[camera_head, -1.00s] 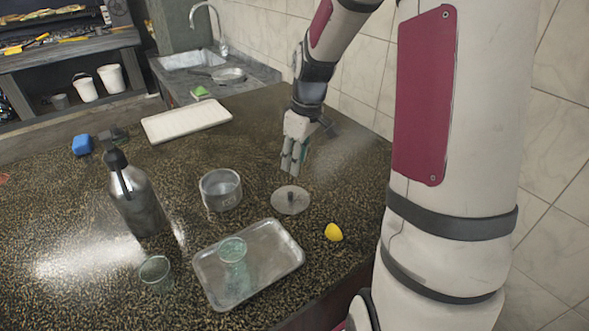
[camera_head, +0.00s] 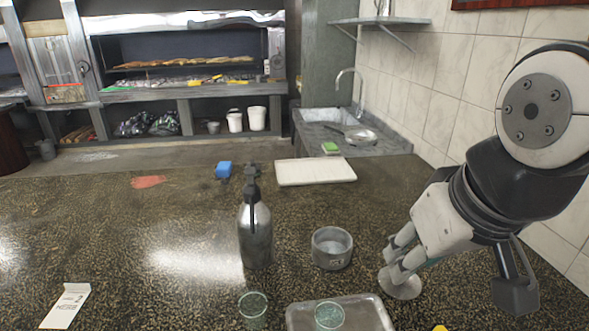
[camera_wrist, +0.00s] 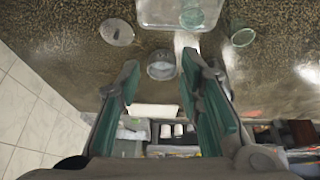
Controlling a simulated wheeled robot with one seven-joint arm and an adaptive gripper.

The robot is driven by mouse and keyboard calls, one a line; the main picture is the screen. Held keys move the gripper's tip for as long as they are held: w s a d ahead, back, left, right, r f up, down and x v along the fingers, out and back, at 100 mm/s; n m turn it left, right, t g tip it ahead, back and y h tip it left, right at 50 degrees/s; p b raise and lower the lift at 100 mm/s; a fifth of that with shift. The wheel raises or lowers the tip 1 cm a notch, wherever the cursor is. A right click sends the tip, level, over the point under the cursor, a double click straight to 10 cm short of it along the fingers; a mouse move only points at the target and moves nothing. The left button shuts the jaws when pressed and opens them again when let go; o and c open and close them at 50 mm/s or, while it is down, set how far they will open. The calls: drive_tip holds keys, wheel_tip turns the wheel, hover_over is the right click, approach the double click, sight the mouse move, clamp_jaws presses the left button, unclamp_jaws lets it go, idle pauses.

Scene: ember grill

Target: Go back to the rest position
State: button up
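My gripper (camera_head: 394,262) is at the right of the head view, above the right part of the speckled dark counter (camera_head: 180,205). In the wrist view my gripper (camera_wrist: 160,72) has its two green-lined fingers spread apart, with nothing between them. A round metal lid (camera_head: 400,284) lies on the counter, partly behind the fingers in the head view. An open round metal pot (camera_head: 332,249) stands left of the gripper, apart from it.
A metal tray (camera_head: 365,312) holds a green glass (camera_head: 329,315); another glass (camera_head: 253,306) stands left of it. A tall metal bottle (camera_head: 255,240) stands behind. A white board (camera_head: 315,171), blue block (camera_head: 223,170) and sink (camera_head: 335,115) lie farther back. The counter's left is mostly clear.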

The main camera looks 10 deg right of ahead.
drive_tip(key=shift+s+a, duration=0.25)
drive_tip(key=shift+s, duration=0.5)
